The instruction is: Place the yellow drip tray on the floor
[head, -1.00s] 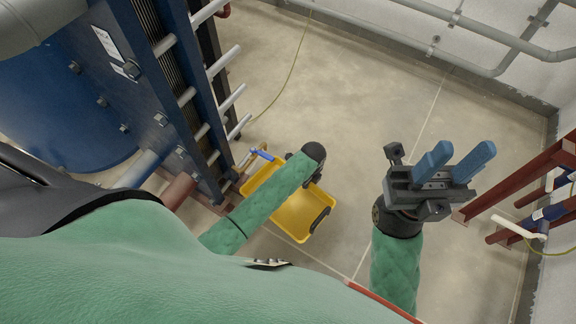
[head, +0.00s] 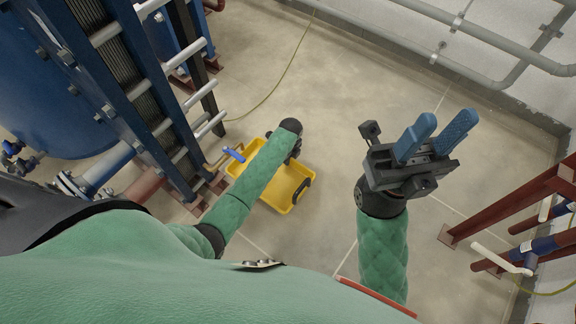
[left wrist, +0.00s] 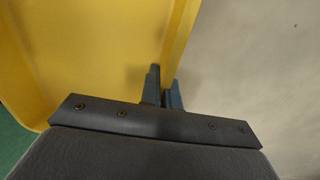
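The yellow drip tray (head: 284,191) is a shallow rectangular tray with dark end grips, left of centre in the head view. My left forearm crosses over it and hides its middle. In the left wrist view the tray (left wrist: 90,50) fills the left side. My left gripper (left wrist: 163,88) has its blue fingers close together on either side of the tray's side wall. In the head view the left gripper (head: 293,153) is mostly hidden behind the wrist. I cannot tell whether the tray touches the floor (head: 340,90). My right gripper (head: 436,132) is empty, its blue fingers apart.
The blue plate exchanger (head: 120,75) with grey rods stands left of the tray. A blue valve lever (head: 234,155) is close by the tray's left end. A red steel frame (head: 510,205) stands at right. Floor between is clear; a yellow cable (head: 275,85) lies beyond.

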